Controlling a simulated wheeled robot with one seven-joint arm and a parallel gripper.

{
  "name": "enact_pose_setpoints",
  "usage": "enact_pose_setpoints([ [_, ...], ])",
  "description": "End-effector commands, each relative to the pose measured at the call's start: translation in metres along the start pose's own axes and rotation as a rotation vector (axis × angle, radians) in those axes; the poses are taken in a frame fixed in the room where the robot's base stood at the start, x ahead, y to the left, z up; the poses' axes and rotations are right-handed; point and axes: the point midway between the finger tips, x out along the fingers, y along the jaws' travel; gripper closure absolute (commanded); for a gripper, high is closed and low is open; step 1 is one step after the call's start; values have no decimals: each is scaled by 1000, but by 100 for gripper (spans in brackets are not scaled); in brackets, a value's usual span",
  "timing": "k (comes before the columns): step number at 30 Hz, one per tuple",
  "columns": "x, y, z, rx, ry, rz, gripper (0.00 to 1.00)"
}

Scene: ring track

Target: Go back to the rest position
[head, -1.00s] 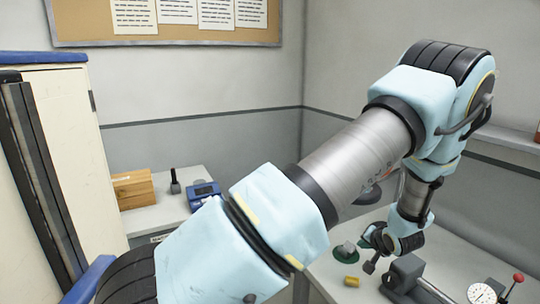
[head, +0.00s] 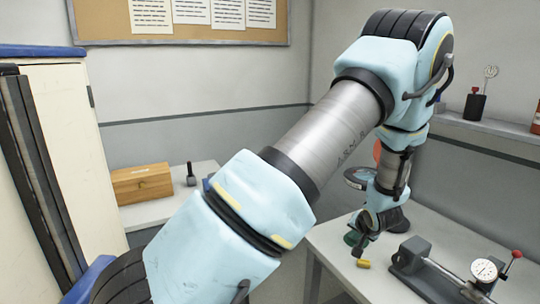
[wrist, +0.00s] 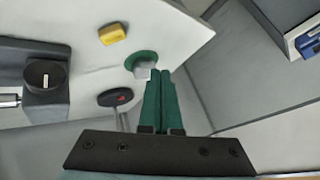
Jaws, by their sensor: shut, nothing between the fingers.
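My arm reaches from the lower left up to the right in the head view, then bends down over the grey table (head: 440,235). My gripper (head: 359,243) hangs low at the table's left part and is small and partly hidden there. In the wrist view its two green fingers (wrist: 160,76) lie together with nothing between them. A green round piece with a grey block (wrist: 142,66) shows just past the fingertips; I cannot tell whether they touch.
A yellow piece (head: 362,264) lies near the table edge. A grey vice-like device (head: 412,255) and a dial gauge (head: 484,270) stand to the right. A wooden box (head: 142,184) sits on the left bench. A pale cabinet (head: 65,130) stands far left.

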Motion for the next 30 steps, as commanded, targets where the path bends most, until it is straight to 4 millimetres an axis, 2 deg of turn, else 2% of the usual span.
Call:
enact_pose_setpoints([
  [6,-13,-42,5,-111,-44,94,100],
  [11,-34,-84,23,-215,-103,179,100],
  [14,-59,-121,48,-299,-164,235,100],
  [18,-104,-169,103,-401,-281,278,100],
  [21,-136,-195,147,-457,-369,271,100],
  [25,-168,-216,195,-506,-464,237,100],
  [27,-179,-222,212,-521,-499,219,100],
  [30,-188,-227,225,-531,-527,203,100],
])
